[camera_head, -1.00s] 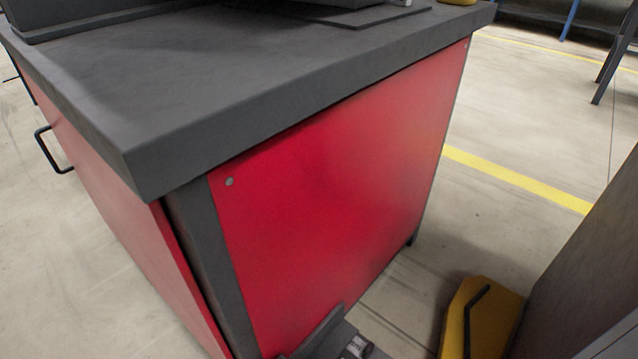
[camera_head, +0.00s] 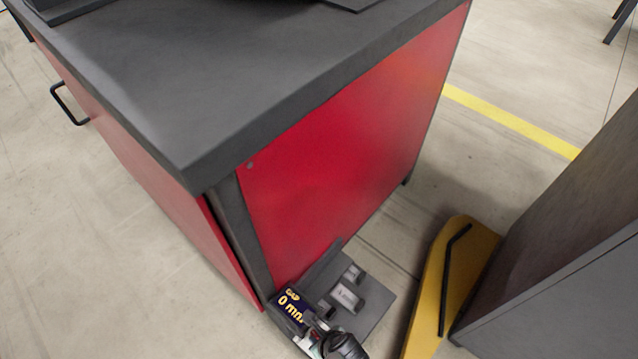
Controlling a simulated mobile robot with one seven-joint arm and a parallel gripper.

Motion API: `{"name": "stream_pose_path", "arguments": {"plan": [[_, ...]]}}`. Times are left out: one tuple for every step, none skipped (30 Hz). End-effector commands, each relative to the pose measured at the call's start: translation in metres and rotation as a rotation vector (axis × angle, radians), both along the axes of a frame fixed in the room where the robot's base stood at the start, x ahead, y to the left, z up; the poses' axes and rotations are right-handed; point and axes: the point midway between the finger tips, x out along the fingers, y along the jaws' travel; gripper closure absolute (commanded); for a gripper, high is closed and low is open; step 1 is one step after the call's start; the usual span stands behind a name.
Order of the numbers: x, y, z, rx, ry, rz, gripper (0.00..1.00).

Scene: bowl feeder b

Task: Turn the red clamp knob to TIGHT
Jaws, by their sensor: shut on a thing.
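No red clamp knob can be made out. At the bottom edge a small dark device (camera_head: 290,309) carries a display that reads "GAP 0 mm". A dark rounded part (camera_head: 343,346) stands beside it and is cut off by the picture's edge; I cannot tell what it is. A grey plate (camera_head: 372,312) with short metallic cylinders (camera_head: 346,298) lies just right of the display, close to the red cabinet side. No fingers of my gripper can be made out.
A red cabinet (camera_head: 330,170) with a thick dark top (camera_head: 200,90) fills the middle. A yellow piece (camera_head: 432,290) with a black bar stands at the lower right, beside a large dark grey body (camera_head: 560,240). Open concrete floor (camera_head: 130,290) lies at the left.

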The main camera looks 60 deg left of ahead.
Motion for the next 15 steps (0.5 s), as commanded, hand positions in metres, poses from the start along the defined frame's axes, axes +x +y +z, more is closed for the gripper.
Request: {"name": "stream_pose_path", "arguments": {"plan": [[-0.0022, -0.0020, 0.0036, -0.003, 0.004, -0.047, 1.00], [-0.0022, -0.0018, 0.0035, -0.003, 0.003, -0.076, 1.00], [-0.0028, -0.0019, 0.0032, -0.003, 0.004, -0.111, 1.00], [-0.0034, -0.0018, 0.0029, -0.003, 0.004, -0.136, 1.00], [-0.0034, -0.0018, 0.0028, -0.003, 0.003, -0.162, 1.00], [-0.0036, -0.0018, 0.0027, -0.003, 0.002, -0.196, 1.00], [-0.0041, -0.0018, 0.0024, -0.004, 0.003, -0.220, 1.00], [-0.0041, -0.0018, 0.0023, -0.004, 0.002, -0.244, 1.00], [-0.0042, -0.0015, 0.0022, -0.003, 0.002, -0.273, 1.00], [-0.0046, -0.0015, 0.0019, -0.004, 0.002, -0.293, 1.00], [-0.0047, -0.0015, 0.0017, -0.004, 0.003, -0.315, 1.00], [-0.0049, -0.0014, 0.0015, -0.004, 0.002, -0.341, 1.00], [-0.0047, -0.0013, 0.0015, -0.003, 0.001, -0.359, 1.00], [-0.0050, -0.0012, 0.0013, -0.003, 0.003, -0.375, 1.00], [-0.0052, -0.0012, 0.0010, -0.003, 0.002, -0.396, 1.00]]}}
